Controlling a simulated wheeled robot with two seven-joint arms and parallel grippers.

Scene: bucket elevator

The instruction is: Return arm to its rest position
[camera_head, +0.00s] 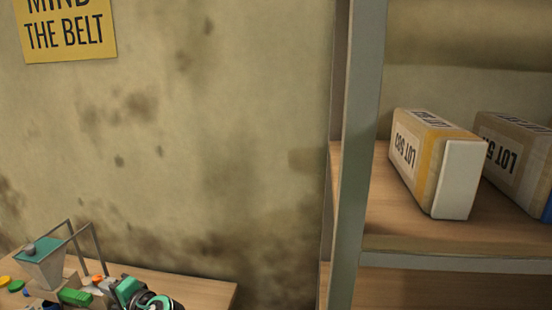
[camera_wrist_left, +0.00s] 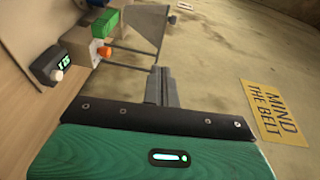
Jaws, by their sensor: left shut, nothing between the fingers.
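My left gripper (camera_head: 118,291) is low in the head view, above the table at the bottom left, with its green and black wrist showing. In the left wrist view, its two dark fingers (camera_wrist_left: 161,87) are together with nothing between them. They point toward the bucket elevator's grey hopper (camera_wrist_left: 140,22) and appear clear of it. The hopper also shows in the head view (camera_head: 42,267), beside a grey frame. My right gripper is in neither view.
The wooden table (camera_head: 205,290) holds a green block (camera_head: 75,296) and, in the left wrist view, a black display box (camera_wrist_left: 48,66). A metal-framed shelf (camera_head: 360,150) with labelled boxes (camera_head: 432,165) stands at right. A yellow sign (camera_head: 65,35) hangs on the wall.

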